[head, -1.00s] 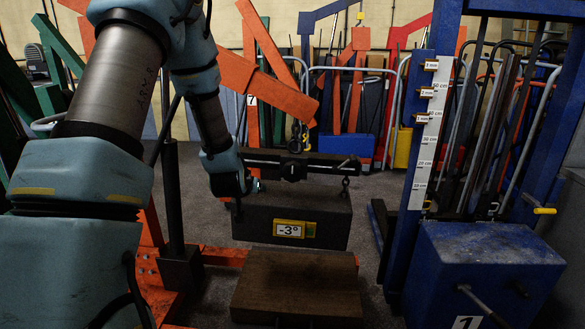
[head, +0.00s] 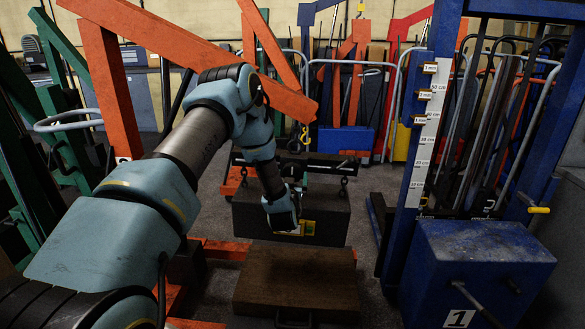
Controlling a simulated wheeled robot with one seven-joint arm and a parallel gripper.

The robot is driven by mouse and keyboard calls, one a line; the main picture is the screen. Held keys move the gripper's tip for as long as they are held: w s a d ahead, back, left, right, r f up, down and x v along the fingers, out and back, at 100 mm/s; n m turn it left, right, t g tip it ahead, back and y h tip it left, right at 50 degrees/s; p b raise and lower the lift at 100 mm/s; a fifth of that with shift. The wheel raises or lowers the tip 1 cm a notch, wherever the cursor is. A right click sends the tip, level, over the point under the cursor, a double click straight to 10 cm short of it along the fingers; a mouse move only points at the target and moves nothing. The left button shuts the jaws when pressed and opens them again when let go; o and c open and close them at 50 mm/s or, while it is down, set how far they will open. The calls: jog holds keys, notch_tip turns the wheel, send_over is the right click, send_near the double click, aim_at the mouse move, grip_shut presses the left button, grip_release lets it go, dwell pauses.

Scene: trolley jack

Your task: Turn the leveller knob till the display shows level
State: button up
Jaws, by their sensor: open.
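The dark block (head: 335,212) hangs by hooks and short links under a black leveller beam (head: 325,160). The yellow-framed display (head: 308,228) on the block's front is mostly covered by my arm, so its reading is hidden. My gripper (head: 298,192) is in front of the block, below the middle of the beam. It is small and dark there; I see it as open, with nothing visible in it. I cannot make out the leveller knob; my arm covers part of the beam.
A brown wooden block (head: 297,280) lies on the floor below the hanging block. A blue post with a white scale (head: 424,150) and a blue box (head: 470,265) stand at right. An orange crane (head: 200,45) reaches over from the left. Grey floor shows between them.

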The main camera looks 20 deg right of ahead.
aim_at(292, 173)
jog(key=shift+p+x, duration=0.45)
jog(key=shift+x, duration=1.5)
jog(key=shift+c, duration=0.2)
jog(key=c, duration=1.1)
